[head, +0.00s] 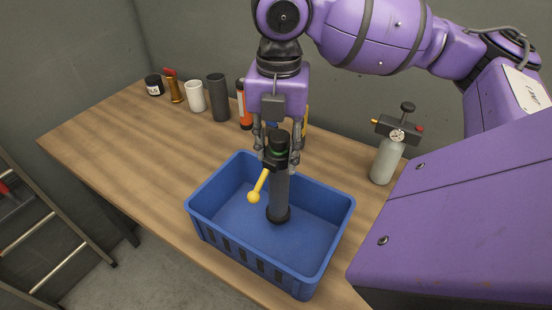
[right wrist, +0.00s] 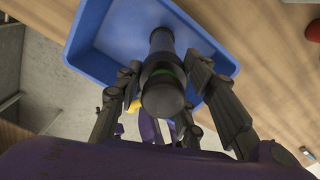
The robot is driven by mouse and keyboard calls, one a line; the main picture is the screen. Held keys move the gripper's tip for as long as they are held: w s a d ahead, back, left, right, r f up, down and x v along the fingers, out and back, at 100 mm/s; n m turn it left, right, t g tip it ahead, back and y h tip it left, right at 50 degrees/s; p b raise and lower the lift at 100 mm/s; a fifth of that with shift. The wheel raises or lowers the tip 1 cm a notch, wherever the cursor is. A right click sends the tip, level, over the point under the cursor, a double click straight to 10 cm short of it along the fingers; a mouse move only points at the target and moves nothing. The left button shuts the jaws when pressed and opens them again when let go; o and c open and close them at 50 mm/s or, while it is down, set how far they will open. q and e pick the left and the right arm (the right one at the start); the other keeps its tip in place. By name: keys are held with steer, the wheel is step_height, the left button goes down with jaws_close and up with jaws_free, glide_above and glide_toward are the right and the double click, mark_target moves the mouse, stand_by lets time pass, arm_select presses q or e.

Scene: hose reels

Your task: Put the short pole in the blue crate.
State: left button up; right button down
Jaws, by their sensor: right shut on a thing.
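The short pole (head: 280,190) is a dark grey upright cylinder with a black cap, a green ring near its top, and a yellow-knobbed lever on its side. It stands inside the outline of the blue crate (head: 222,248); I cannot tell whether its foot touches the crate floor. My right gripper (head: 279,158) comes down from above and is shut on the pole's upper part. In the right wrist view the pole (right wrist: 161,70) is between the fingers, with the crate (right wrist: 88,35) beyond it. My left gripper is in neither view.
The crate is on the wooden table (head: 120,140) near its front edge. A grey bottle with a gauge (head: 386,160) stands to its right. A dark cylinder (head: 218,98), a white cup (head: 194,96) and several other items line the back. A ladder (head: 45,225) leans at left.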

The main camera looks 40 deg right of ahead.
step_height(320, 180, down, 3)
steer(key=shift+r, duration=0.1)
steer(key=c, duration=1.2)
jaws_free()
steer(key=shift+o, duration=0.2)
step_height(320, 180, up, 12)
steer(key=shift+p, duration=0.55)
